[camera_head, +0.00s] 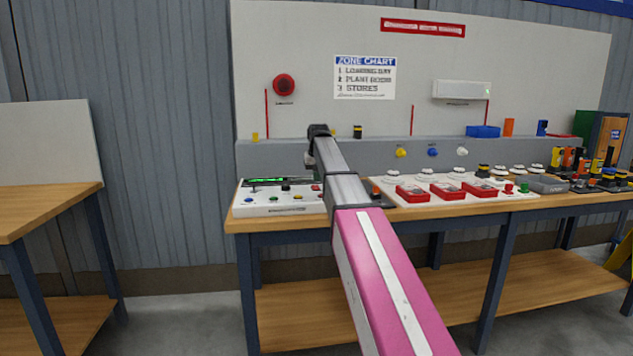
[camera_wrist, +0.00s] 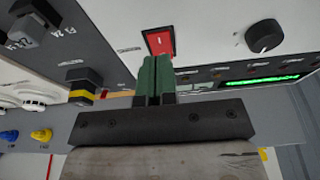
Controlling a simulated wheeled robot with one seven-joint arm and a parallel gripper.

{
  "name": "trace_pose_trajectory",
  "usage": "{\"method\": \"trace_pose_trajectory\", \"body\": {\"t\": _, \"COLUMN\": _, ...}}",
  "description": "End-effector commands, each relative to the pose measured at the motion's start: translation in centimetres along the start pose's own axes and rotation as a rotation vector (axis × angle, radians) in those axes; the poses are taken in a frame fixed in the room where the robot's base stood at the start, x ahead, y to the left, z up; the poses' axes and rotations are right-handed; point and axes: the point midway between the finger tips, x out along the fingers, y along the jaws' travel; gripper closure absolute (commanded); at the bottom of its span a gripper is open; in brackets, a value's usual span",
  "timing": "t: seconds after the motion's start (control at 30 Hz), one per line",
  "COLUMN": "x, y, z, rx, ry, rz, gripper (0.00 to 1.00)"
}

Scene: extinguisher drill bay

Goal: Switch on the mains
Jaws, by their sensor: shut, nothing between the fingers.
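The control panel (camera_head: 262,211) is a white sloped box at the left end of the bench, with a lit green display (camera_head: 268,181), small coloured buttons and a dark knob. A red rocker switch (camera_wrist: 159,41) in a black frame shows in the wrist view, with a small white mark on it. It also shows at the panel's upper right in the head view (camera_head: 316,187). My gripper (camera_wrist: 154,60) has its green fingers shut together and empty, with the tips right at the rocker's near edge. I cannot tell whether they touch it. In the head view my arm hides most of the gripper.
A white board with red call points and round detectors (camera_head: 425,195) lies right of my arm. A dark knob (camera_wrist: 263,36) is on the panel. Another wooden table (camera_head: 45,206) stands at left.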

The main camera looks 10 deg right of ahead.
Motion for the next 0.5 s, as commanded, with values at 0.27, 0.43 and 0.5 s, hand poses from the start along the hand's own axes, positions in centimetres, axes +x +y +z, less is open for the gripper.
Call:
{"method": "trace_pose_trajectory", "body": {"t": 0.27, "x": -5.7, "y": 0.0, "z": 0.2, "rx": 0.0, "ry": 0.003, "rz": 0.0, "gripper": 1.0}}
{"method": "trace_pose_trajectory", "body": {"t": 0.43, "x": -8.8, "y": 0.0, "z": 1.0, "rx": 0.0, "ry": 0.002, "rz": 0.0, "gripper": 1.0}}
{"method": "trace_pose_trajectory", "body": {"t": 0.5, "x": -9.8, "y": 0.0, "z": 1.2, "rx": 0.0, "ry": 0.001, "rz": 0.0, "gripper": 1.0}}
